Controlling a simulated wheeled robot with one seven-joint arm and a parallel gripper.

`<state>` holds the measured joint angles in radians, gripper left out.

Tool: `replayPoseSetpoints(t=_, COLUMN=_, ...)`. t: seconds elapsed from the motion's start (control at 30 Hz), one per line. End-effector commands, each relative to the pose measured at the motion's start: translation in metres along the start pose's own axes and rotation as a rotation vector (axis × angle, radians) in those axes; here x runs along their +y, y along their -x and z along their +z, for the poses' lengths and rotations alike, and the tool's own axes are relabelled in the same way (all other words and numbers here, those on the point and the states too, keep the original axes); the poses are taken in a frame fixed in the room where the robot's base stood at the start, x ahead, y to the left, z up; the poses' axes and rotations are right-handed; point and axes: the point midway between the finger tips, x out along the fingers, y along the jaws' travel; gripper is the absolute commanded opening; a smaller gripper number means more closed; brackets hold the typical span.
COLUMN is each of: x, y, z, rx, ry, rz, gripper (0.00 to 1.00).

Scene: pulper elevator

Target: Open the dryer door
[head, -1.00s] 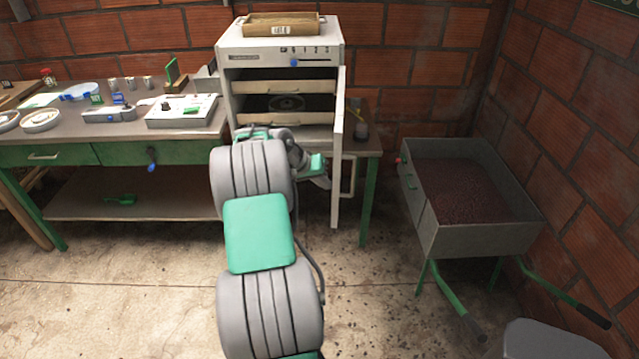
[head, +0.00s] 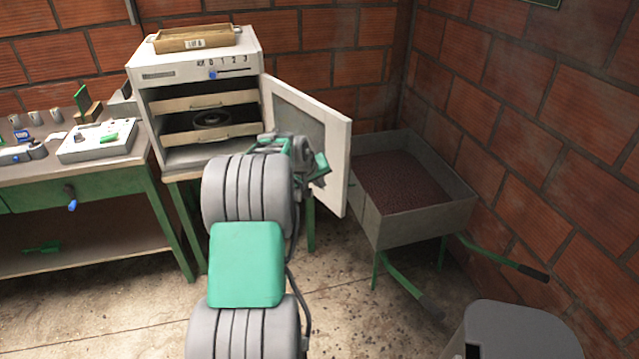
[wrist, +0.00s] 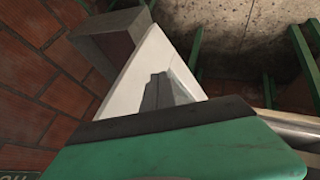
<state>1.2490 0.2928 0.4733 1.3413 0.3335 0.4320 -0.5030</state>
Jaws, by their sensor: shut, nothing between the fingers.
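The dryer (head: 190,76) is a white cabinet with two trays inside. Its door (head: 338,140) stands wide open, swung out to the right, with its inner face toward me. My gripper (head: 318,176) is in front of the inner face of the door; whether it touches is unclear. In the wrist view the shut, empty fingers (wrist: 160,92) lie against the view of the white door (wrist: 150,58). The arm hides the lower front of the dryer.
A grey wheelbarrow (head: 425,215) of dark beans stands right of and behind the door. A workbench (head: 100,165) with a white device (head: 97,140) stands at left. A grey bin (head: 515,335) is at front right. The floor at front left is clear.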

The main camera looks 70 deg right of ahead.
Motion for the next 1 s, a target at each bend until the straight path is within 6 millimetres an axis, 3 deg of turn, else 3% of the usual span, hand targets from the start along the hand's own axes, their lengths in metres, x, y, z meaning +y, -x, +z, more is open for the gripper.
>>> replayPoseSetpoints(t=0.17, x=-0.003, y=0.002, z=0.002, rx=0.000, ry=-0.001, rz=0.000, gripper=0.00)
replayPoseSetpoints(t=0.37, x=-0.027, y=0.021, z=0.014, rx=-0.001, ry=-0.001, rz=0.000, gripper=0.00)
replayPoseSetpoints(t=0.5, x=-0.019, y=0.063, z=0.016, rx=0.005, ry=-0.005, rz=0.004, gripper=0.00)
replayPoseSetpoints(t=0.7, x=-0.020, y=0.107, z=0.019, rx=0.004, ry=0.003, rz=-0.001, gripper=0.00)
replayPoseSetpoints(t=1.0, x=-0.018, y=0.120, z=0.024, rx=-0.011, ry=-0.066, rz=-0.006, gripper=0.00)
